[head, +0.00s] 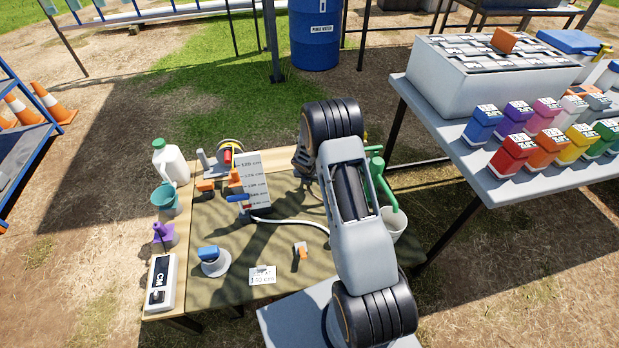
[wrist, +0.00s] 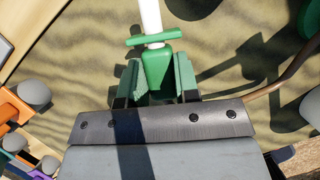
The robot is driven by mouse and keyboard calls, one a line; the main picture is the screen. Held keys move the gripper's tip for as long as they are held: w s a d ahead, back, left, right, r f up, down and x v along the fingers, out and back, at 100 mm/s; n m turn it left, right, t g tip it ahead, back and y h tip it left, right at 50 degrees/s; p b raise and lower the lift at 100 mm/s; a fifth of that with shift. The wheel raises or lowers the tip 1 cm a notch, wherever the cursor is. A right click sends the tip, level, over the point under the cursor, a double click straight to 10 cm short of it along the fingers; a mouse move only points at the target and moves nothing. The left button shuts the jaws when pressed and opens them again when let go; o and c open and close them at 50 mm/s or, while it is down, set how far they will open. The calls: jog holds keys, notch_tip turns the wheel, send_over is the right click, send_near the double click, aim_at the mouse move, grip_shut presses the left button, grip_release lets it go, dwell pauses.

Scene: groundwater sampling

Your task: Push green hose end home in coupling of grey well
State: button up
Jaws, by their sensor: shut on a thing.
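In the wrist view, my gripper (wrist: 157,78) is shut on the green hose end (wrist: 156,62), with one green-padded finger on each side of its tapered body. A green crossbar (wrist: 150,38) sits on the hose end, and a white hose (wrist: 150,14) leads away past it. In the head view, my arm hides the hose end and most of my gripper. A white hose (head: 295,222) curves over the mat there. I cannot clearly make out the grey well or its coupling, nor whether the hose end touches it.
The mat-covered table (head: 190,290) carries a marked board (head: 250,182), a blue-topped round holder (head: 214,263), a small orange-handled part (head: 301,251) and a white card (head: 262,275). A white bucket (head: 397,224) stands right of my arm. Bare mat lies at front left.

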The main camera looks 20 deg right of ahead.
aim_at(310, 190)
jog(key=shift+s+f+b, duration=0.1)
jog(key=shift+f+b, duration=3.25)
jog(key=shift+b, duration=0.25)
jog(key=shift+f, duration=0.15)
jog(key=o, duration=1)
jog(key=p+v, duration=0.6)
jog(key=v, duration=0.7)
jog(key=shift+s+r, duration=0.15)
jog(key=shift+r, duration=0.2)
jog(key=shift+r, duration=0.1)
